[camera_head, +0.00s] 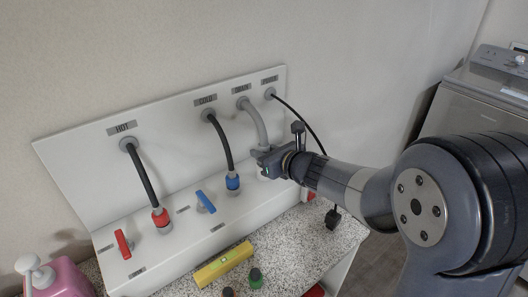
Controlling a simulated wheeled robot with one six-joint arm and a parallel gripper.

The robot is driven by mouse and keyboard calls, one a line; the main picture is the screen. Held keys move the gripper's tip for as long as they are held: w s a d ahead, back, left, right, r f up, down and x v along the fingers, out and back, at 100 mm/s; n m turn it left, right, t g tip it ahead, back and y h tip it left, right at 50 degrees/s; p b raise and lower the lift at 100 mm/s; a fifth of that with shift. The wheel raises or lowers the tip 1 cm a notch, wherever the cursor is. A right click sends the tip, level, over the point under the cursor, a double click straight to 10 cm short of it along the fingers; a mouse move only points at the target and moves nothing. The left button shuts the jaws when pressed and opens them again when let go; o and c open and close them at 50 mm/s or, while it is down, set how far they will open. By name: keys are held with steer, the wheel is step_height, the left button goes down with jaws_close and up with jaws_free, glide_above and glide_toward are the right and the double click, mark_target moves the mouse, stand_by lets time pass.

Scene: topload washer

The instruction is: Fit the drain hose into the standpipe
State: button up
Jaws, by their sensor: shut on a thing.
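The grey drain hose (255,118) comes out of the panel under the drain label and curves down to my gripper. My gripper (262,160) is shut on the drain hose near its lower end, reaching in from the right. The hose end and the standpipe opening are hidden at the gripper, so I cannot tell whether the hose is inside the pipe or above it. The spot below the gripper on the white ledge is mostly covered.
The black cold hose (221,142) with a blue collar and the black hot hose (143,176) with a red collar stand to the left. A black power cord (299,115) hangs behind my arm. A yellow level (224,264) and small bottles lie in front.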

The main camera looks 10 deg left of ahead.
steer(key=shift+f+b, duration=0.4)
steer(key=shift+f, duration=0.05)
steer(key=o, duration=1.1)
steer(key=shift+r, duration=0.1)
steer(key=v, duration=1)
steer(key=shift+s+d+r, duration=0.1)
steer(key=shift+s+d, duration=0.15)
steer(key=shift+d, duration=0.05)
steer(key=shift+w+a, duration=0.1)
steer(key=x, duration=1)
steer(key=shift+w+a+f, duration=0.2)
steer(key=shift+a, duration=0.1)
steer(key=shift+d+r+p, duration=0.1)
steer(key=shift+r+p, duration=0.4)
steer(key=shift+p, duration=0.05)
